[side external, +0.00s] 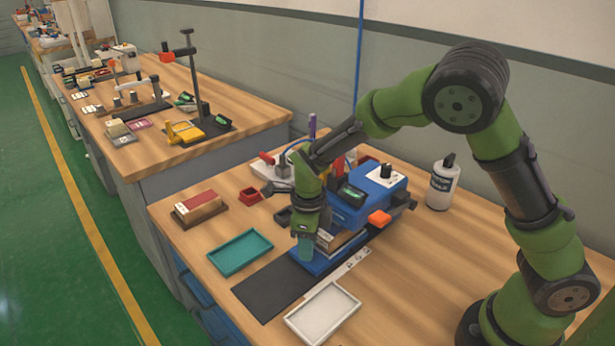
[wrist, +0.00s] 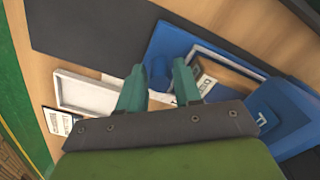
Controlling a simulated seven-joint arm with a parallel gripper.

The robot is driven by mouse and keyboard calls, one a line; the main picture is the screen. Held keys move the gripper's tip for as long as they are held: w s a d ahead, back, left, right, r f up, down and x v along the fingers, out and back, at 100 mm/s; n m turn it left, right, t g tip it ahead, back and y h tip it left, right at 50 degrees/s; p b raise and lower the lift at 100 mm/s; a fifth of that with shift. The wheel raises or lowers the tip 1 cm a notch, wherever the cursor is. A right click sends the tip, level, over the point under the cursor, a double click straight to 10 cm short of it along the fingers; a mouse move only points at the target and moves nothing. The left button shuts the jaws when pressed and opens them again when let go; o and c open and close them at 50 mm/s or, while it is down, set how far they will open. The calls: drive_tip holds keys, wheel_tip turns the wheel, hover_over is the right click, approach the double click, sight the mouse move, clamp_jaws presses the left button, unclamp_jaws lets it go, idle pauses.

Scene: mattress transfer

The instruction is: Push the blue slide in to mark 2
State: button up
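The blue slide (side external: 309,265) is a flat blue tray at the front of the blue machine (side external: 350,208), carrying a block with a pale label. In the wrist view the slide (wrist: 170,43) has a blue upright knob (wrist: 158,72). A white marked strip (side external: 343,270) lies along the slide's right side; its numbers are too small to read. My gripper (side external: 305,247) points down over the slide's near end. In the wrist view its teal fingers (wrist: 158,80) are apart, one either side of the knob. I cannot tell whether they touch it.
A dark mat (side external: 265,290) lies in front of the slide. A teal tray (side external: 240,252) is to the left, and a white tray (side external: 322,312) is to the near right. A brown-red block (side external: 200,206) and a white bottle (side external: 443,183) stand farther off.

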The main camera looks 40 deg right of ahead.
wheel_tip(320, 180, up, 17)
idle(0.5)
drive_tip(key=shift+f, duration=0.1)
drive_tip(key=s+d+r+n+t+y, duration=0.1)
drive_tip(key=s+d+r+n+t, duration=0.1)
drive_tip(key=s+n, duration=0.6)
drive_tip(key=s+d+r+n+t+y, duration=0.1)
drive_tip(key=s+d+n+t, duration=0.3)
drive_tip(key=n, duration=1.3)
drive_tip(key=shift+s+d+r+t, duration=0.35)
drive_tip(key=shift+s+r+t, duration=0.35)
drive_tip(key=shift+s, duration=1.5)
